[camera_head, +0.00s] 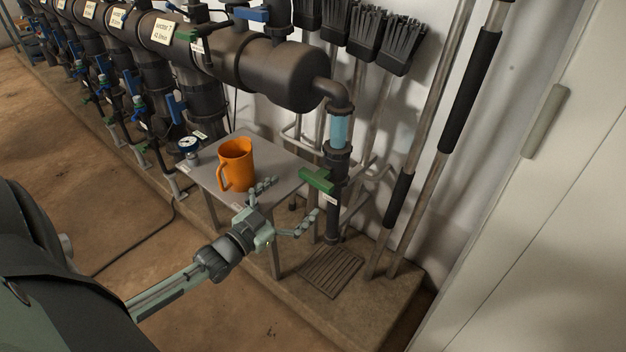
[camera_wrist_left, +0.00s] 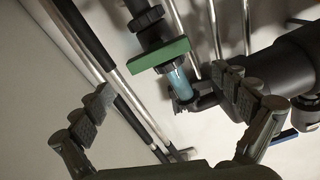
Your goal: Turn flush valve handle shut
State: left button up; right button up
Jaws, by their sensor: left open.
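The flush valve's green handle (camera_head: 317,180) sits on the dark vertical pipe at the end of the manifold, below a clear blue section. It sticks out across the pipe, with a small white tag below it. In the left wrist view the green handle (camera_wrist_left: 158,55) lies ahead of the fingers, above the middle. My left gripper (camera_head: 294,197) is open and empty, in front of the handle and a little below it in the head view. Its fingers (camera_wrist_left: 165,82) are spread to either side and appear apart from the handle. My right gripper is not in view.
A floor grate (camera_head: 331,271) lies below the pipe. Brushes (camera_head: 365,38) and long poles (camera_head: 445,120) are behind and right.

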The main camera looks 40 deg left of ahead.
aim_at(313, 183)
pick_arm(q)
jog(key=w+n, duration=0.1)
jog(key=w, duration=0.3)
jog(key=w+n, duration=0.1)
jog(key=w, duration=0.1)
jog(key=shift+w+d+f+n, duration=0.25)
jog(key=shift+w+d+n, duration=0.05)
jog(key=shift+w, duration=0.75)
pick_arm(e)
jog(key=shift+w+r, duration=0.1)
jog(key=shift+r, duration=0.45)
pick_arm(q)
jog(key=shift+c, duration=0.6)
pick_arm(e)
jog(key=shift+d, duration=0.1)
